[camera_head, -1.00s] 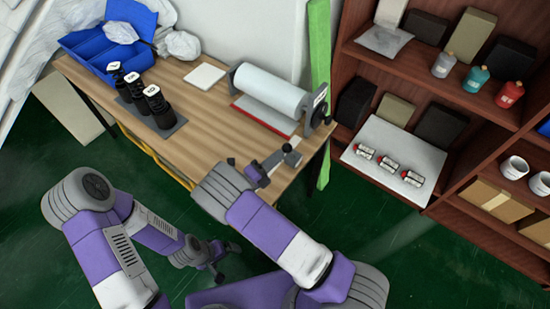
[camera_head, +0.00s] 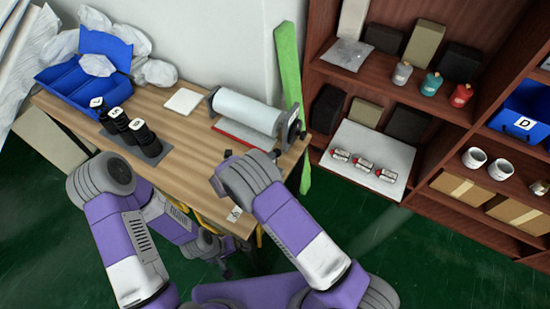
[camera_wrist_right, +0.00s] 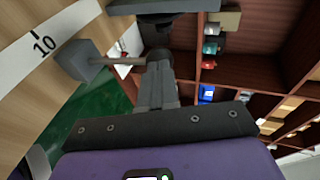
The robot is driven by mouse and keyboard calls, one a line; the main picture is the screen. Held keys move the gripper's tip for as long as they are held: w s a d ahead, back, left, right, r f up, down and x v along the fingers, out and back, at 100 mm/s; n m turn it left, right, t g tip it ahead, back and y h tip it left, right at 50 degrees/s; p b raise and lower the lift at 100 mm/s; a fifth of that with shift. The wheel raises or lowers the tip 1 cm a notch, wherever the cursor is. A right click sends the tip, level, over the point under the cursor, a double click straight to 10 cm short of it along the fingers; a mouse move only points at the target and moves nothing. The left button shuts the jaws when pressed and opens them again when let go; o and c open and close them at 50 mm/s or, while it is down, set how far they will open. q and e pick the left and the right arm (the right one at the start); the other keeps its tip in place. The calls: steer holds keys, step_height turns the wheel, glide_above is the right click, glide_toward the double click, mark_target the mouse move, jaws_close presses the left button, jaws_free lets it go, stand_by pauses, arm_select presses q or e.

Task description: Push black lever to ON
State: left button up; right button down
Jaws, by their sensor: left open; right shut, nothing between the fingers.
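In the right wrist view, a grey block on a thin rod (camera_wrist_right: 79,61) lies to the left of my right gripper's fingers; it looks like the lever, but I cannot tell for sure. Its rod runs to the dark fingers, and I cannot tell whether they touch. My right gripper (camera_wrist_right: 158,66) is shut and empty. In the head view its wrist covers its fingertips and most of the lever area at the table's right front. No ON marking is readable. My left gripper (camera_head: 222,258) is open and hangs low by the table's front edge, apart from the lever area.
The wooden table (camera_head: 190,135) carries a white roller (camera_head: 246,111), a dark bottle stand (camera_head: 150,158) and a blue bin (camera_head: 75,85). A white strip marked 10 (camera_wrist_right: 45,42) lies beside the grey block. The brown shelf (camera_head: 420,95) stands right, beyond a green post (camera_head: 288,60).

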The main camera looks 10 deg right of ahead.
mark_target(275, 150)
steer(key=shift+w+d+r+g+y+p, duration=0.15)
steer(key=shift+w+d+g+y+p, duration=0.25)
steer(key=shift+w+p, duration=0.15)
steer(key=shift+w+d+r+g+y+p, duration=0.15)
steer(key=shift+w+d+g+y+p, duration=0.15)
steer(key=shift+w+d+y+p, duration=0.15)
steer(key=shift+w+d+f, duration=0.2)
steer(key=shift+w+d, duration=0.25)
steer(key=shift+w, duration=0.2)
arm_select(q)
steer(key=r, duration=0.3)
steer(key=shift+w+r, duration=0.15)
steer(key=shift+w, duration=0.1)
arm_select(e)
steer(key=shift+w+d, duration=0.1)
steer(key=shift+d, duration=0.1)
arm_select(q)
steer(key=shift+r+p, duration=0.1)
steer(key=shift+p, duration=0.2)
arm_select(e)
steer(key=shift+r, duration=0.1)
